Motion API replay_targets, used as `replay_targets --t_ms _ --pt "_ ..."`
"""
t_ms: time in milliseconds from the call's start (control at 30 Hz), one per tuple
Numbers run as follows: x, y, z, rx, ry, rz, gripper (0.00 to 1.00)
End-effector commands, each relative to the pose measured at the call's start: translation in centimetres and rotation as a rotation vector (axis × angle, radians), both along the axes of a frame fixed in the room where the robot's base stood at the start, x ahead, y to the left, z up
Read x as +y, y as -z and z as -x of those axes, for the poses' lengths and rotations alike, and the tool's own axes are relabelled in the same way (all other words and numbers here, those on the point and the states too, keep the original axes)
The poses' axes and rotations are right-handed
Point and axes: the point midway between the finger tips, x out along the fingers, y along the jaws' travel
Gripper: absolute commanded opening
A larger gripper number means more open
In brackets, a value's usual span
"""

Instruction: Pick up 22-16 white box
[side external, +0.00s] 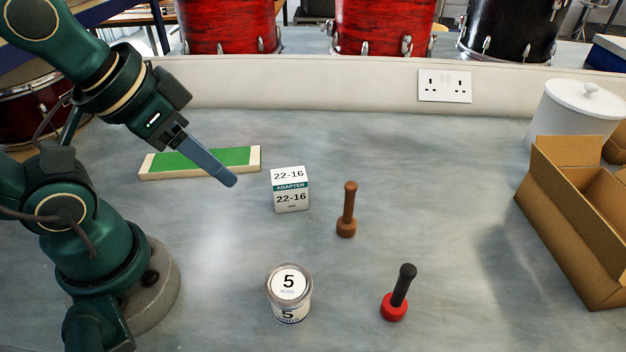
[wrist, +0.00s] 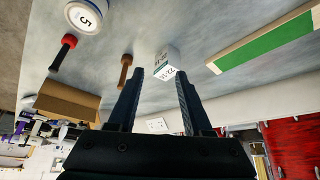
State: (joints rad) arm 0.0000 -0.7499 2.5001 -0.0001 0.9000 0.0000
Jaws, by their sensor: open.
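The white 22-16 box (side external: 290,190) stands upright on the grey bench near the middle, with a green "ADAPTER" band. It also shows in the wrist view (wrist: 166,62), beyond and between my fingertips. My gripper (side external: 231,181) is above the bench to the left of the box, apart from it and angled down to the right. In the wrist view its two fingers (wrist: 159,82) are spread with nothing between them. In the side view the fingers overlap, so the gap is hidden there.
A green-topped board (side external: 200,162) lies behind my gripper. A brown-handled stamp (side external: 347,210) stands right of the box. A tub marked 5 (side external: 289,294) and a red-based stamp (side external: 398,295) are nearer. A cardboard box (side external: 580,225) and white canister (side external: 573,110) are at right.

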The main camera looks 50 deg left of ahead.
Motion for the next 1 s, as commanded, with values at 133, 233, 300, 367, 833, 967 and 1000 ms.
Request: replay_targets --t_ms 133,233,300,367,833,967,1000 --pt "0.0 0.0 0.0 0.000 0.000 0.000 0.65" --pt "0.0 0.0 0.0 0.000 0.000 0.000 1.00" --pt "0.0 0.0 0.0 0.000 0.000 0.000 1.00" --pt "0.0 0.0 0.0 0.000 0.000 0.000 1.00" --pt "0.0 -5.0 -0.1 -0.007 0.000 0.000 1.00" --pt "0.8 -4.2 -0.2 0.092 0.158 -0.147 1.00" --pt "1.1 -4.0 -0.4 0.122 0.215 -0.200 1.00"
